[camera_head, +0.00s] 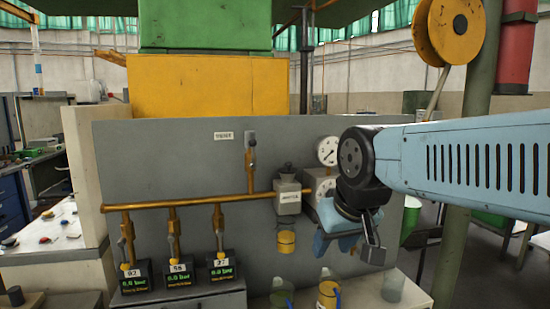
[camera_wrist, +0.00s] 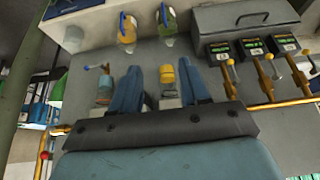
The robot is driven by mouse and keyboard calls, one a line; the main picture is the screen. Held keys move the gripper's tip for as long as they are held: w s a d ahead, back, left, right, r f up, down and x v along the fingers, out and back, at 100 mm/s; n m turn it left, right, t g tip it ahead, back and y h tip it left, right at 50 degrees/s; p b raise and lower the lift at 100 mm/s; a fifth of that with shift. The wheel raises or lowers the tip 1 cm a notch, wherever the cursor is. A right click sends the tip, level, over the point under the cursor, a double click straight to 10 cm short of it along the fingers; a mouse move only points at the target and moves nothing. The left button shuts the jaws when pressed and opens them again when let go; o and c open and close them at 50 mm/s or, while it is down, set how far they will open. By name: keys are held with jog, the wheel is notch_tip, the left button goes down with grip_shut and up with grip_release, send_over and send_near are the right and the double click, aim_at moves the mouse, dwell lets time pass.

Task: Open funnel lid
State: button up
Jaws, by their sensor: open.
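I cannot make out for certain which part is the funnel lid. A small grey labelled box (camera_head: 287,199) with a dark knob on top sits on the orange pipe, and a yellow cup-like cylinder (camera_head: 286,241) hangs below it. My gripper (camera_head: 335,250) is to the right of that cylinder, fingers pointing down, in front of the grey panel. In the wrist view its blue fingers (camera_wrist: 160,72) are apart, with nothing held. The yellow cylinder (camera_wrist: 167,76) shows between them in the picture, beyond the fingers. My arm hides part of the panel's right side.
Orange pipes (camera_head: 180,204) run along the grey panel (camera_head: 180,150). Several black labelled boxes (camera_head: 176,273) stand at lower left. A yellow jug (camera_head: 328,291) and a green jug (camera_head: 282,293) stand below. A round gauge (camera_head: 327,150) is close to my wrist.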

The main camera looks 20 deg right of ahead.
jog(key=shift+w+d, duration=0.1)
jog(key=shift+w, duration=0.05)
notch_tip(320, 180, up, 22)
jog(key=g, duration=0.6)
send_over(288, 163)
jog(key=f, duration=1.2)
jog(key=shift+w+d+f, duration=0.15)
jog(key=shift+w+f, duration=0.1)
jog(key=shift+f, duration=0.15)
grip_shut()
